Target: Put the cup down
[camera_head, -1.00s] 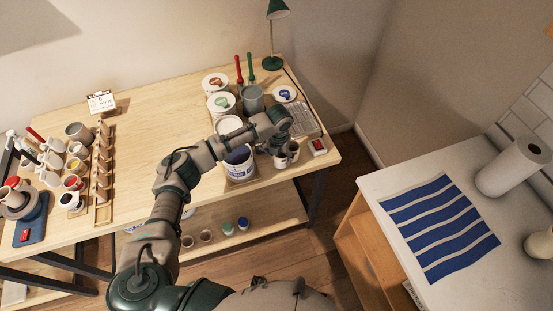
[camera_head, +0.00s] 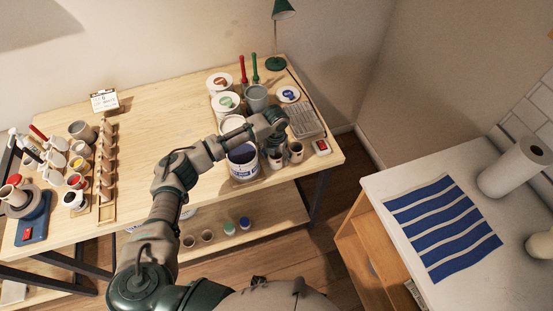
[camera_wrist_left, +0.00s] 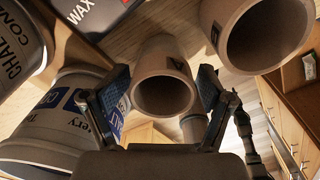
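A small grey-brown cup (camera_head: 276,159) stands upright near the front right of the wooden table, just below my left gripper (camera_head: 273,138). In the left wrist view this cup (camera_wrist_left: 163,60) is between the two fingers of the left gripper (camera_wrist_left: 164,88), its open mouth towards the camera. The fingers are spread, with a narrow gap on each side of the cup. A second similar cup (camera_head: 296,152) stands just to its right; it also shows large in the wrist view (camera_wrist_left: 222,25). My right gripper is not in view.
A white bucket with a blue label (camera_head: 243,164) stands close left of the cups. Glaze buckets (camera_head: 227,103) and a grey pitcher (camera_head: 257,97) are behind. The table's middle (camera_head: 150,140) is clear.

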